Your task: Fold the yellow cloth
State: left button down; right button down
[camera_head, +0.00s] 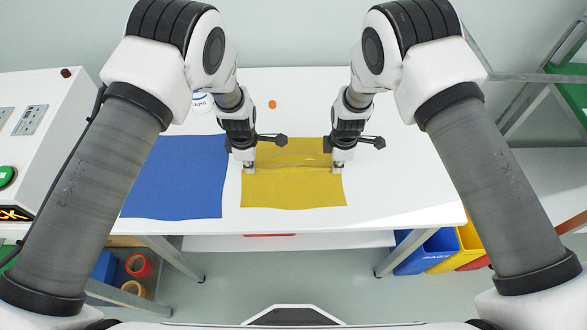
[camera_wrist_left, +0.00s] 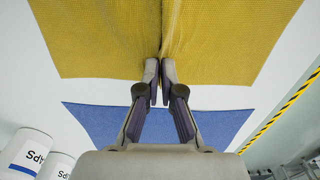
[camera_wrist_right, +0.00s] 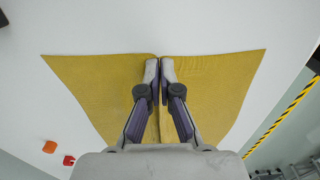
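The yellow cloth (camera_head: 295,190) lies on the white table, with a raised ridge running across it between my two grippers. My left gripper (camera_head: 250,170) is at the cloth's left edge. In the left wrist view its fingers (camera_wrist_left: 160,70) are closed together, with a crease in the cloth (camera_wrist_left: 100,40) running away from the tips. My right gripper (camera_head: 338,169) is at the cloth's right edge. In the right wrist view its fingers (camera_wrist_right: 160,70) are closed, with cloth (camera_wrist_right: 215,85) gathered at the tips. The arms hide part of the cloth's far corners.
A blue cloth (camera_head: 178,180) lies flat just left of the yellow one. A white can (camera_head: 202,103) and a small orange object (camera_head: 272,104) are farther back. A control box (camera_head: 45,120) is at the left. The white table (camera_head: 410,185) is clear at the right.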

pick_arm(q)
jog(key=shift+s+f, duration=0.15)
pick_arm(e)
jog(key=shift+s+f, duration=0.1)
